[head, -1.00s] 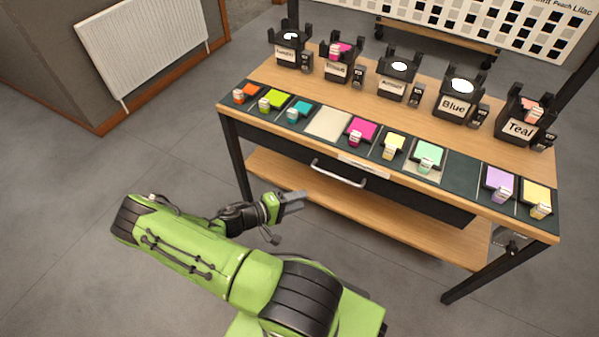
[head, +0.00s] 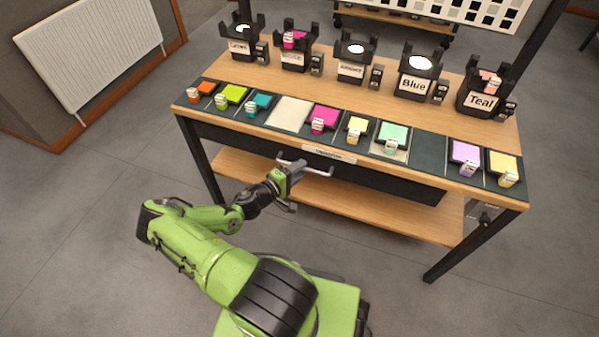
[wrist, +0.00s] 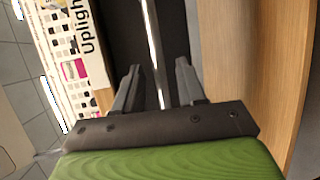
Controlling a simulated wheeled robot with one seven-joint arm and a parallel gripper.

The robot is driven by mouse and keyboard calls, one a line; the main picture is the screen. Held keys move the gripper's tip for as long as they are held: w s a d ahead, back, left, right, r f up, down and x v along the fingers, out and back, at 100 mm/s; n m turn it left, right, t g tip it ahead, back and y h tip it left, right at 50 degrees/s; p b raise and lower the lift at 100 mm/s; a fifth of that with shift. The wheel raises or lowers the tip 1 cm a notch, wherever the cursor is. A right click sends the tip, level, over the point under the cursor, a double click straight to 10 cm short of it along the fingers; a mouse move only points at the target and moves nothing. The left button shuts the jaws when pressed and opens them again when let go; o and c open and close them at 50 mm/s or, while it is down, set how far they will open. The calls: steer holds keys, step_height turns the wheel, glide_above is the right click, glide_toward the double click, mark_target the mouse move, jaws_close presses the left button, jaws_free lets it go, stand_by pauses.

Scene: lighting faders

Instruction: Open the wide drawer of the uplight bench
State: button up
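The uplight bench (head: 290,140) has a wooden top and a wide dark drawer (head: 385,181) under its front edge. The drawer appears closed. Its silver bar handle (head: 318,172) is partly hidden behind my gripper (head: 291,168) at the handle's left part. In the wrist view my gripper (wrist: 158,66) is open, with one finger on each side of the handle bar (wrist: 153,40). I cannot tell whether the fingers touch the bar. The label (head: 329,153) above the drawer also shows in the wrist view, reading "Upligh" (wrist: 88,42).
A lower wooden shelf (head: 400,221) runs beneath the drawer. Several coloured gel tiles and labelled black lamp holders, such as Blue (head: 415,86) and Teal (head: 481,99), stand on the top. A radiator (head: 95,50) hangs at the left.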

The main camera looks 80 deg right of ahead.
steer(key=shift+s+d, duration=0.2)
steer(key=shift+d, duration=0.1)
steer(key=shift+c, duration=0.2)
jaws_close()
steer(key=shift+w+a, duration=0.1)
